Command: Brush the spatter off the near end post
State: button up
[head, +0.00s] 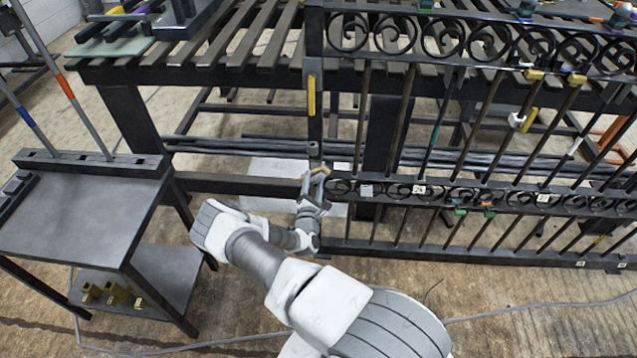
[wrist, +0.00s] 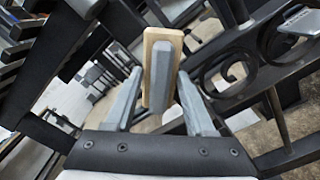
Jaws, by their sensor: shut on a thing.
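The near end post (head: 314,38) is the dark upright at the left end of the scrolled gate in the head view. A yellow upright strip (head: 311,95) shows on its face; I cannot tell what it is. I cannot clearly make out spatter. My gripper (head: 314,178) is low in front of the post, beside the lower scroll band. In the wrist view, my gripper (wrist: 158,105) is shut on a brush (wrist: 150,88), a wood-edged block with a grey part. I cannot tell if the brush touches the post.
The gate (head: 420,190) extends right from the post, with bars, scrolls and several coloured clips. A slatted bench (head: 240,45) stands behind it. A grey side table (head: 80,205) stands at the left, with yellow pieces (head: 112,292) on its lower shelf. A cable (head: 530,307) lies across the floor.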

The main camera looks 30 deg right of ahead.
aim_at(323, 180)
jog(key=shift+w+a+r, duration=0.1)
jog(key=shift+w+a, duration=0.4)
jog(key=shift+a, duration=0.2)
jog(key=shift+w+a, duration=0.45)
jog(key=shift+a, duration=0.25)
jog(key=shift+d+r+p, duration=0.1)
jog(key=shift+r+p, duration=0.7)
jog(key=shift+r, duration=0.15)
jog(key=shift+s+d+f+p, duration=0.1)
jog(key=shift+s+d+p, duration=0.35)
jog(key=shift+s+d, duration=0.3)
jog(key=shift+s+d+r+p, duration=0.1)
jog(key=shift+s+d+p, duration=0.4)
jog(key=shift+d, duration=0.45)
jog(key=shift+s+d+f+p, duration=0.1)
jog(key=shift+s+d+p, duration=0.35)
jog(key=shift+s+d, duration=0.3)
jog(key=shift+w+d, duration=0.1)
jog(key=shift+p+v, duration=0.95)
jog(key=shift+v, duration=0.65)
jog(key=shift+p+v, duration=0.55)
jog(key=shift+v, duration=0.85)
jog(key=shift+p+v, duration=0.6)
jog(key=shift+v, duration=0.95)
